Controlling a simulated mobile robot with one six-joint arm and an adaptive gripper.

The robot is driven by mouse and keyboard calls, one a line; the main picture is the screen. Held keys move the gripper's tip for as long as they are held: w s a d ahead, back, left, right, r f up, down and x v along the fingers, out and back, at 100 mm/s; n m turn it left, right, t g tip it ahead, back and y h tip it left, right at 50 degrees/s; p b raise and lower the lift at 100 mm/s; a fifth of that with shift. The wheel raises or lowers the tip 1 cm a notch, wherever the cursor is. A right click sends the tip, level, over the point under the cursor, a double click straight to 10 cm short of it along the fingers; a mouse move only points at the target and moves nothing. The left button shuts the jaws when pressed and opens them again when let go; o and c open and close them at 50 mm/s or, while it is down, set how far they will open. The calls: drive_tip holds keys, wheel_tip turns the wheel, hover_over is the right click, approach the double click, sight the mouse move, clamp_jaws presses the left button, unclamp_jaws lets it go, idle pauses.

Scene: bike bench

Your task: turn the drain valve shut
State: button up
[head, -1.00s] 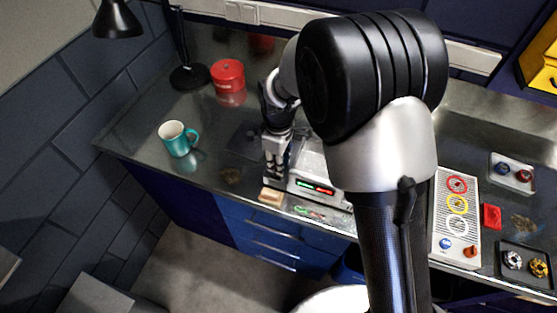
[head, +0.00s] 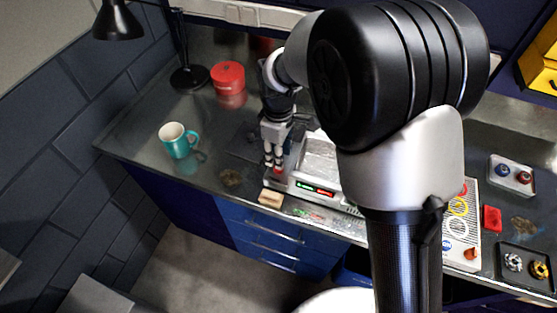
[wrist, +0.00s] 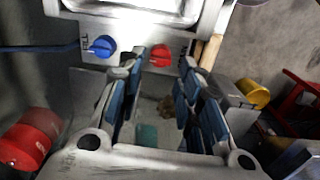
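A grey cleaner tank (head: 318,160) with a lit display stands at the bench's front edge. On its side, in the wrist view, are a blue knob (wrist: 102,46) beside lettering that looks like FILL and a red knob (wrist: 160,56), which I take for the drain valve. A bit of red also shows by my fingertips in the head view. My gripper (wrist: 163,66) is open, its fingers apart on either side of the red knob. It also shows in the head view (head: 274,165), pointing down. I cannot tell whether a finger touches the knob.
A wooden block (head: 270,198) lies at the tank's front corner. A teal mug (head: 177,141), a red can (head: 228,78) and a black lamp (head: 188,77) stand to the left. A tray with rings (head: 460,228) is right, partly behind my arm. Bench between mug and tank is mostly clear.

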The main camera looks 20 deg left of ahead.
wheel_tip(320, 180, up, 7)
idle(0.3)
idle(0.4)
